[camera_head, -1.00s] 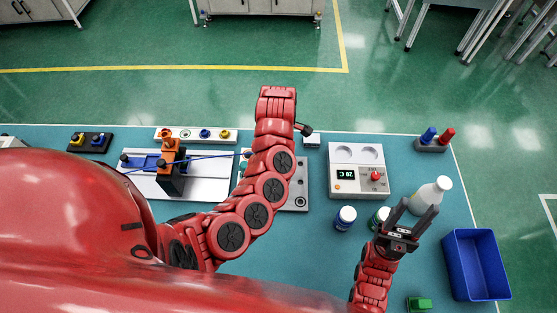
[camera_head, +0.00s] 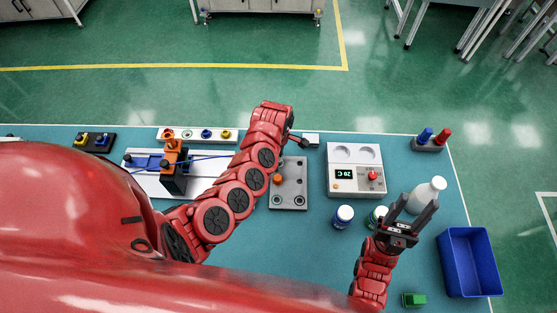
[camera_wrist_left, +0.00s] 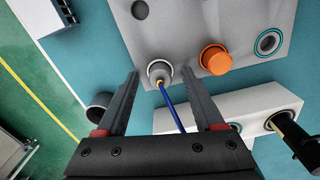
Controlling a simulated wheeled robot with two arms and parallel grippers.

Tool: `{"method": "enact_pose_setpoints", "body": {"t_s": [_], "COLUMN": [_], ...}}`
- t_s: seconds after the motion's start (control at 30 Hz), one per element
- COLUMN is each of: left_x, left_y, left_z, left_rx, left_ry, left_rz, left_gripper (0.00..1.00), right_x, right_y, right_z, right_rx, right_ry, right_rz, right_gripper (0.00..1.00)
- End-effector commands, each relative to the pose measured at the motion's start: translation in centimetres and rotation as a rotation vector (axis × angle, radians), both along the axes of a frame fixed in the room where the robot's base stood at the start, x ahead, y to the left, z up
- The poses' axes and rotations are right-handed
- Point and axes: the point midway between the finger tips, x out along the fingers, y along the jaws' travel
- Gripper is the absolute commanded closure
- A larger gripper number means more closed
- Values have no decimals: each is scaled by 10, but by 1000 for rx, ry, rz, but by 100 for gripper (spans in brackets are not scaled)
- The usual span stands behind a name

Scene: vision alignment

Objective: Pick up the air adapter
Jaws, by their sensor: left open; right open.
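In the head view my red left arm hides the fitting and the left fingers. The hose (camera_head: 207,157) runs there from an orange-and-black device (camera_head: 172,165). My right gripper (camera_head: 413,207) is open and empty, near the white bottle.
An orange knob (camera_wrist_left: 215,59) stands on the plate close to the right finger. A white block with ports (camera_wrist_left: 247,122) lies nearby. A display box (camera_head: 355,170), white bottle (camera_head: 429,193), blue bin (camera_head: 469,262) and green block (camera_head: 414,300) stand on the table's right side.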

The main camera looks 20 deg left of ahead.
Motion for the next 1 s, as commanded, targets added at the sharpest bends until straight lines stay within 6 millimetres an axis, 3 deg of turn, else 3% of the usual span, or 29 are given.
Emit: {"method": "enact_pose_setpoints", "body": {"t_s": [0.07,0.4,0.47,1.0], "left_x": [0,0,0,1], "left_y": [0,0,0,-2], "left_z": [0,0,0,6], "left_rx": [0,0,0,0], "left_ry": [0,0,0,-3], "left_rz": [-1,-1,-1,-4], "left_gripper": [31,92,100,100], "right_x": [0,0,0,0], "right_y": [0,0,0,0], "right_z": [0,0,0,-2], "right_rx": [0,0,0,0], "right_ry": [0,0,0,0], "right_rz": [0,0,0,0], "right_gripper": [50,50,50,50]}}
